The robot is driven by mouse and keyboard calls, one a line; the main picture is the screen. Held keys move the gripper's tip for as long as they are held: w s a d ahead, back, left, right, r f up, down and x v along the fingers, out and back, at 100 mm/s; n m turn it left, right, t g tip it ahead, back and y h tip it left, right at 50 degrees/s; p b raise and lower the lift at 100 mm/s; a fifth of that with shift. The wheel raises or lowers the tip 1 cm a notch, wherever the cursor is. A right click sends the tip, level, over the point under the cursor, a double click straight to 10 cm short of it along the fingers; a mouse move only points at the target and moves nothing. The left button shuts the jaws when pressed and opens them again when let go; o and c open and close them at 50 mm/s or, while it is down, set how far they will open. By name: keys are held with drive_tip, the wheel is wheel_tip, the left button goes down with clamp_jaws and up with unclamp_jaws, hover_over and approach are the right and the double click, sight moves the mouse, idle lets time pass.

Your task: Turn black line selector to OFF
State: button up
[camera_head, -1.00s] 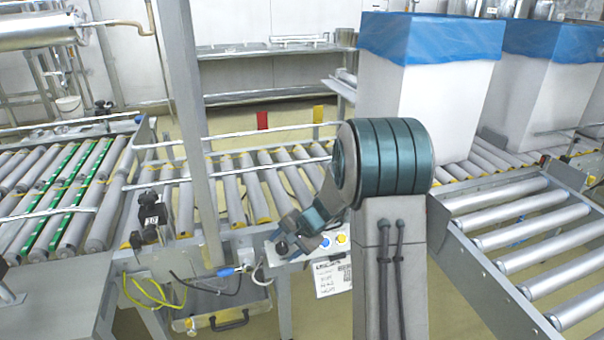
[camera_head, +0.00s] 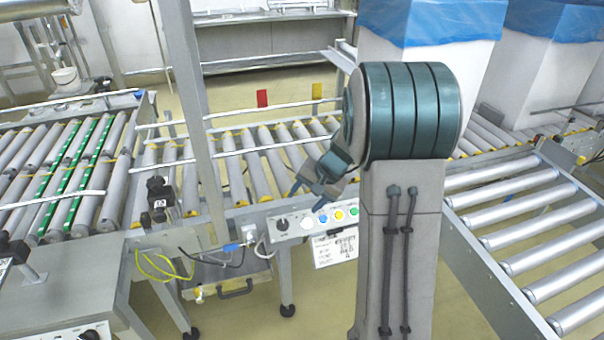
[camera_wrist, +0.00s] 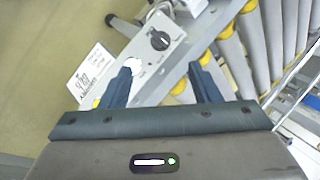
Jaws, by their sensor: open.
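The black line selector (camera_head: 281,224) is a round black knob at the left end of a light grey control box (camera_head: 296,234) on the conveyor's side. In the wrist view the selector (camera_wrist: 160,40) shows a pale pointer mark and lies just beyond the fingertips, roughly between them. My gripper (camera_head: 305,199) is open and empty, above and right of the knob in the head view, apart from it. Both dark blue fingers of the gripper (camera_wrist: 162,66) show in the wrist view. The labels around the knob are too small to read.
White (camera_head: 307,222), blue (camera_head: 323,218) and yellow (camera_head: 339,214) buttons sit right of the selector. A paper sign (camera_head: 335,248) hangs below the box. A grey post (camera_head: 196,130) stands left. Another black knob (camera_head: 90,335) is on a panel at the lower left.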

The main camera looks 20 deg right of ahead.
drive_tip(key=s+a+r+n+p, duration=0.1)
drive_tip(key=s+r+p, duration=0.3)
drive_tip(key=r, duration=0.4)
drive_tip(key=s+a+r+n+g+h+p, duration=0.1)
drive_tip(key=s+a+r+n+p, duration=0.1)
drive_tip(key=s+a+r+p, duration=0.2)
drive_tip(key=shift+s+r+n+p, duration=0.3)
drive_tip(key=shift+s+r, duration=1.3)
drive_tip(key=shift+r, duration=0.35)
